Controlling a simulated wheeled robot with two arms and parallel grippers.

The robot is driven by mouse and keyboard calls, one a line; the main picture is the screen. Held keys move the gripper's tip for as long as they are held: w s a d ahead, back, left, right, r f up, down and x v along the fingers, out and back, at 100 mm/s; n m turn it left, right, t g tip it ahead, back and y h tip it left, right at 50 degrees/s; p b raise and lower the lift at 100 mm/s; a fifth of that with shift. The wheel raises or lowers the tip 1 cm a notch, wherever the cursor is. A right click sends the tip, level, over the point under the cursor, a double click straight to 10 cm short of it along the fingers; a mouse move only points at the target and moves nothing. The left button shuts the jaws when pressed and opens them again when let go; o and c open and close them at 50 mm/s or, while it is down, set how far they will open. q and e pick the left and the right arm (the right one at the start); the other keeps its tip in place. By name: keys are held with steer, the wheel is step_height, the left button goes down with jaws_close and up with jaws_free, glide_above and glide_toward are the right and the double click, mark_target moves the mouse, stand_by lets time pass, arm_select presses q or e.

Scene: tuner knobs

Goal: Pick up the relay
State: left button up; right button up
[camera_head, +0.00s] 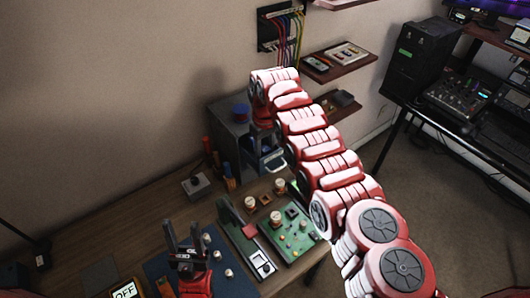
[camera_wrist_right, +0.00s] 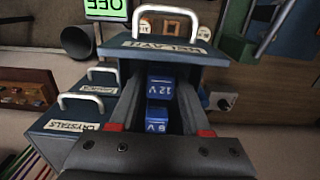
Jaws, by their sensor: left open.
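Two blue relays sit in an open drawer (camera_wrist_right: 215,58) in the right wrist view: one marked 12 V (camera_wrist_right: 161,87) and, nearer the camera, one marked 6 V (camera_wrist_right: 157,119). The drawer's label appears upside down and seems to read RELAYS. My right gripper (camera_wrist_right: 160,103) is open over the drawer, one finger on each side of the relays, with gaps visible. In the head view, my right arm largely hides the drawer and gripper. My left gripper (camera_head: 185,236) is open and empty, fingers up, above the front of the desk.
The grey cabinet (camera_head: 226,125) stands at the back of the desk. A closed CRYSTALS drawer (camera_wrist_right: 52,124) is beside the open one. A green circuit board (camera_head: 290,240) with several knobs, a meter (camera_head: 262,266) and an OFF display (camera_head: 126,291) occupy the desk. Its left part is mostly clear.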

jaws_close()
